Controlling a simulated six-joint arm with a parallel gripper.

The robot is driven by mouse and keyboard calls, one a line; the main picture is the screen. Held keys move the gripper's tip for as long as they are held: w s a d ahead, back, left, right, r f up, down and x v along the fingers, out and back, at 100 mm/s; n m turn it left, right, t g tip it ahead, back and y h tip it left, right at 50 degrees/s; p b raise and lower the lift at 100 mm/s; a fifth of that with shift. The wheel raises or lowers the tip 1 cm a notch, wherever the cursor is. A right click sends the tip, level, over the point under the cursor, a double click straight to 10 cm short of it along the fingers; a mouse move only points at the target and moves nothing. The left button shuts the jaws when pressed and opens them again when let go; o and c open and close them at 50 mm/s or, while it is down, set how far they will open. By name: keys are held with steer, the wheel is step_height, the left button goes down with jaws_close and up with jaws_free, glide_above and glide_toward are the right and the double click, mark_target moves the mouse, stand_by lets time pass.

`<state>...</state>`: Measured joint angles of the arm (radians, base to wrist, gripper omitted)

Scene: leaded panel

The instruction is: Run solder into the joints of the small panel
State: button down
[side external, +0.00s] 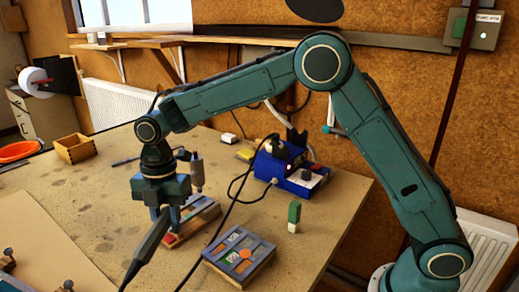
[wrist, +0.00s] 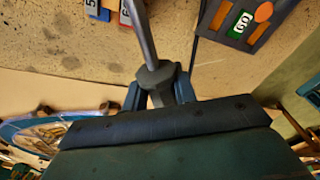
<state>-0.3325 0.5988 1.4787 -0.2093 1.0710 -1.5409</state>
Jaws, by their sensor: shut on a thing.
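My gripper (side external: 167,212) is shut on a dark pen-shaped tool (side external: 147,247), which looks like a soldering iron. The tool slants down to the lower left; its lower end runs out of the picture. In the wrist view, its grey shaft (wrist: 142,35) stands between my fingers (wrist: 160,93) and points to the top edge. The small panel (side external: 238,258) lies on the bench to the right of the tool, apart from it. It has a dark frame, an orange disc and a green piece, and shows partly in the wrist view (wrist: 257,38).
A second board with coloured pieces (side external: 192,222) lies behind my gripper. A blue station (side external: 288,172), a green-and-white block (side external: 294,217) and a yellow block (side external: 245,155) stand farther back. A black cable (side external: 226,215) crosses beside the panel. A wooden box (side external: 75,149) stands left.

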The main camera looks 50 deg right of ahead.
steer(key=shift+f, duration=0.55)
stand_by(1.4)
steer(key=shift+r, duration=0.15)
steer(key=shift+r, duration=0.65)
steer(key=shift+r, duration=2.25)
